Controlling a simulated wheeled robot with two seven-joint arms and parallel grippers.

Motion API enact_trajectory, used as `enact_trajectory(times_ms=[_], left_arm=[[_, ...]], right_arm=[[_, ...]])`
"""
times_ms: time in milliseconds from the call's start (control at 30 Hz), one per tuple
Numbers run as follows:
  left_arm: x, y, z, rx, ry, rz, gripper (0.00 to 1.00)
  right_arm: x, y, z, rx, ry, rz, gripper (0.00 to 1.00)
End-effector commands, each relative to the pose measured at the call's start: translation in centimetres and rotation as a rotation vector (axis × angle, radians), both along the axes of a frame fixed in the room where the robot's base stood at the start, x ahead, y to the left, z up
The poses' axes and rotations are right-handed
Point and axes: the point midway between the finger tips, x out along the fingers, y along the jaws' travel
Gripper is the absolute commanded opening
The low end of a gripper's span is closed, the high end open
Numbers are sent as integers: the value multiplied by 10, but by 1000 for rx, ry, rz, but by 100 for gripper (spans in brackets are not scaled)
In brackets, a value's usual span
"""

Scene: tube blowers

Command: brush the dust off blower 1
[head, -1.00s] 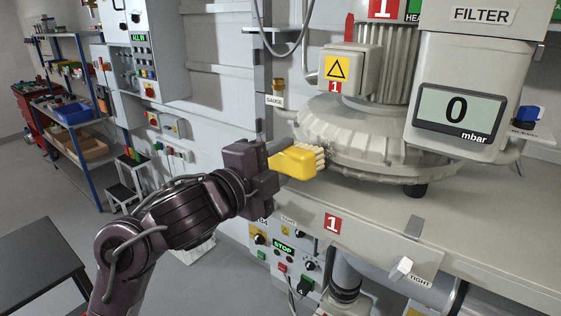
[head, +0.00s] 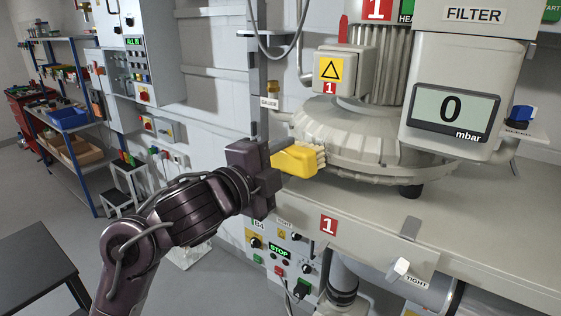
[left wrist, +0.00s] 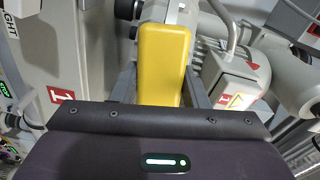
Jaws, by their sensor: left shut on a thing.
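Blower 1 (head: 350,150) is a light grey ribbed round housing on a grey bench, with a red "1" label on its box; its terminal box (left wrist: 232,82) shows at the right in the left wrist view. My left gripper (head: 277,165) is shut on a yellow brush (head: 294,160) with pale bristles. The bristle end is at the blower's left lower rim; I cannot tell if it touches. The brush's yellow body (left wrist: 164,62) stands between the fingers in the left wrist view, where its bristles are hidden. Dust is not clearly visible. My right gripper is out of view.
A filter unit with a "0 mbar" display (head: 452,112) hangs close on the right. A gauge post (head: 272,90) stands behind the brush. Blue shelving (head: 75,125) is far left.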

Motion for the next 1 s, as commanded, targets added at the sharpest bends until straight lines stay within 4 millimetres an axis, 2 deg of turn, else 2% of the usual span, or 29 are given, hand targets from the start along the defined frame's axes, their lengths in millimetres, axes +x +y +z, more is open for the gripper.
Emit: enact_trajectory(times_ms=[567, 1000], left_arm=[[6, -7, 0, -1, -1, 0, 22], [-19, -28, 0, 1, -2, -1, 22]], right_arm=[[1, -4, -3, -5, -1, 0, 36], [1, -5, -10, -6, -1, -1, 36]])
